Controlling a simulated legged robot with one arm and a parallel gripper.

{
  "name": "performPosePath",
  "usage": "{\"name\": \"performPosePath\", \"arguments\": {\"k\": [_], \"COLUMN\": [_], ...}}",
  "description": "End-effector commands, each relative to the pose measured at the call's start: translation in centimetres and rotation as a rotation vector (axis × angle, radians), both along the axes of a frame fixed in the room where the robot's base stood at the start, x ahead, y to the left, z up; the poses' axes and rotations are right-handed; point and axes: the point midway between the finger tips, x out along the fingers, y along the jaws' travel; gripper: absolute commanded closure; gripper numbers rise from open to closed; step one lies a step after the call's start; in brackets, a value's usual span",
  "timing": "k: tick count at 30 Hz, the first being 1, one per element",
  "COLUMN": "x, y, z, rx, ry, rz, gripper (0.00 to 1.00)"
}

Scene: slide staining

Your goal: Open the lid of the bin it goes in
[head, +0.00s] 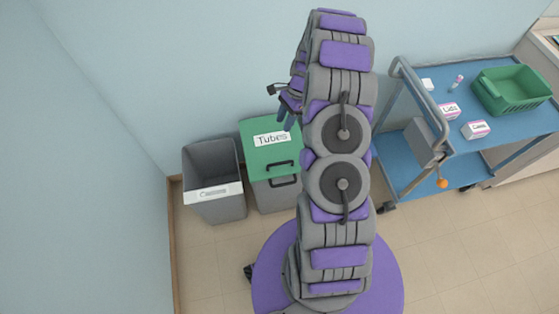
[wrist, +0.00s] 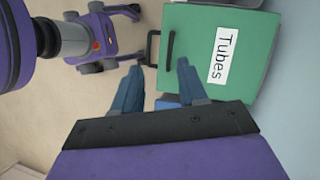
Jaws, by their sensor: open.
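The bin with a green lid (head: 257,155) stands on the floor against the wall; its white label reads "Tubes". The lid looks shut. A black handle (head: 279,165) is on the lid near its front edge, and a second one is on the bin's grey front. The lid (wrist: 200,75) fills the upper right of the wrist view, with the two dark handles at its left edge. My gripper (wrist: 158,78) is open and empty, with its fingertips pointing toward the handle side of the lid, apart from the handles. In the head view my arm partly hides the gripper (head: 288,117).
A grey lidless bin (head: 228,205) with a white label stands left of the green-lidded bin. A blue cart (head: 475,90) at the right carries a green basket (head: 513,90), small boxes and a small tube. Floor in front of the bins is partly clear.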

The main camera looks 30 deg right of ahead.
Motion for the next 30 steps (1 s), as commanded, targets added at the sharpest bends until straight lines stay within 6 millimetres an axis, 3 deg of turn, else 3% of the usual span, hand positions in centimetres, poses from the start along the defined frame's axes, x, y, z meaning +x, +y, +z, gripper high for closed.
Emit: {"name": "performPosePath", "arguments": {"k": [1, 3, 9, 17, 23, 30], "x": [-0.1, 0.0, -0.2, -0.4, -0.7, -1.0], "y": [-1.3, -2.5, -3.6, -3.4, -2.8, -0.7], "z": [-2.2, -4.2, -7.8, -10.0, -13.5, -17.8], "rx": [0.005, 0.003, -0.011, -0.015, -0.002, -0.006], "ry": [0.021, 0.038, 0.073, 0.083, 0.087, 0.084], "rz": [-0.056, -0.121, -0.24, -0.269, -0.266, -0.267], "gripper": [0.58, 0.58, 0.58, 0.58, 0.58, 0.58]}}
